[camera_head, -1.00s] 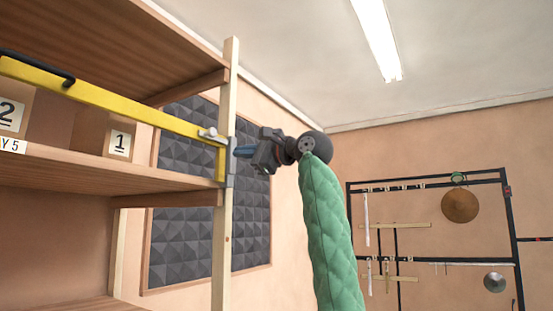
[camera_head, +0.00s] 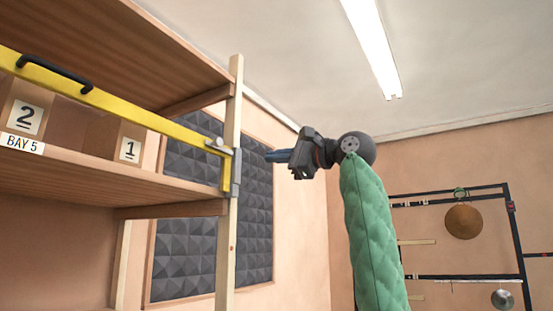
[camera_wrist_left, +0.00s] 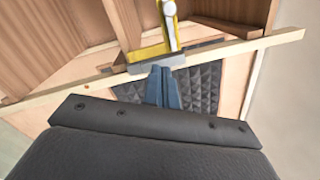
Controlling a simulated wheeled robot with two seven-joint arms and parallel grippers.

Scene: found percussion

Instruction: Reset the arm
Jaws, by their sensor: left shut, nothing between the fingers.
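My left gripper (camera_head: 275,156) is in the head view at the middle, at the end of my green-sleeved arm. Its blue fingers are shut, with nothing between them, and point left at the shelf post. A gap shows between the fingertips and the latch end of the yellow bar (camera_head: 120,112) on the shelf. In the left wrist view the shut blue fingers (camera_wrist_left: 164,72) point at the grey bracket (camera_wrist_left: 157,63) and yellow bar end; I cannot tell the distance there. My right gripper is not in view.
The wooden shelf (camera_head: 120,187) fills the left, with boxes marked 2 (camera_head: 28,118) and 1 (camera_head: 130,150) behind the bar. A dark foam panel (camera_head: 200,245) hangs on the wall behind. A black rack with a gong (camera_head: 463,221) stands far right. Space right of the post is free.

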